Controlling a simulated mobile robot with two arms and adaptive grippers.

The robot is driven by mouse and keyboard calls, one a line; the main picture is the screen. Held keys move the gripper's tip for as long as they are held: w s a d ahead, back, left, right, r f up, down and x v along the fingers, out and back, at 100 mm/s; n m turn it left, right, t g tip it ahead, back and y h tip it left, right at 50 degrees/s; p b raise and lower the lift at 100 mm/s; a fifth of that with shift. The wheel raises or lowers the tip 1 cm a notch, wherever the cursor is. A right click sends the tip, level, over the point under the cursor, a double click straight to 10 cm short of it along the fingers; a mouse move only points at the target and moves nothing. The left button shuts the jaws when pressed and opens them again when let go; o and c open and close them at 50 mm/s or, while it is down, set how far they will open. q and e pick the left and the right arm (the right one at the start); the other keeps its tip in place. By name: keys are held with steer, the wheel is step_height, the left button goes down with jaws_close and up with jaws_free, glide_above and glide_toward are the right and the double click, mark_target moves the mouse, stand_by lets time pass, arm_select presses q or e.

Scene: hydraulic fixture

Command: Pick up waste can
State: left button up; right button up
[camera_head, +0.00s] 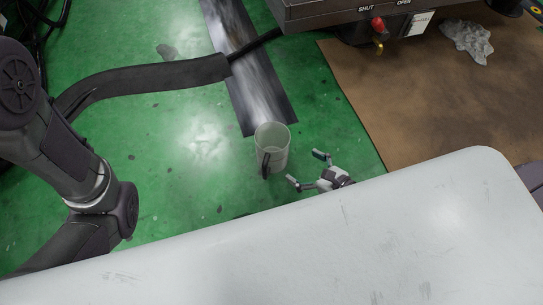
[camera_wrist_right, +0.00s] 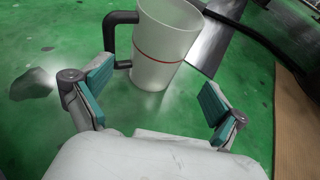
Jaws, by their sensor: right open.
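The waste can is a pale, translucent mug-shaped can (camera_head: 273,146) with a dark handle, standing upright on the green floor in the head view. In the right wrist view the can (camera_wrist_right: 163,52) shows a red line around it and its black handle on the left. My right gripper (camera_head: 306,168) is open and empty, just to the right of the can and low near the floor. In the right wrist view its teal-padded fingers (camera_wrist_right: 158,95) are spread apart, with the can beyond the fingertips and not between them. My left gripper is out of view; only the left arm shows.
A large white surface (camera_head: 330,245) fills the foreground. A dark metallic strip (camera_head: 245,65) and a thick black hose (camera_head: 150,80) lie behind the can. A brown mat (camera_head: 430,100) with a crumpled grey rag (camera_head: 467,42) lies at the right. A machine with a red knob (camera_head: 377,24) stands at the top.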

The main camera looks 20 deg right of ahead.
glide_toward(262, 141)
steer(key=shift+b+x, duration=0.4)
steer(key=shift+x, duration=1.9)
steer(key=shift+a+r, duration=0.1)
steer(key=c, duration=0.9)
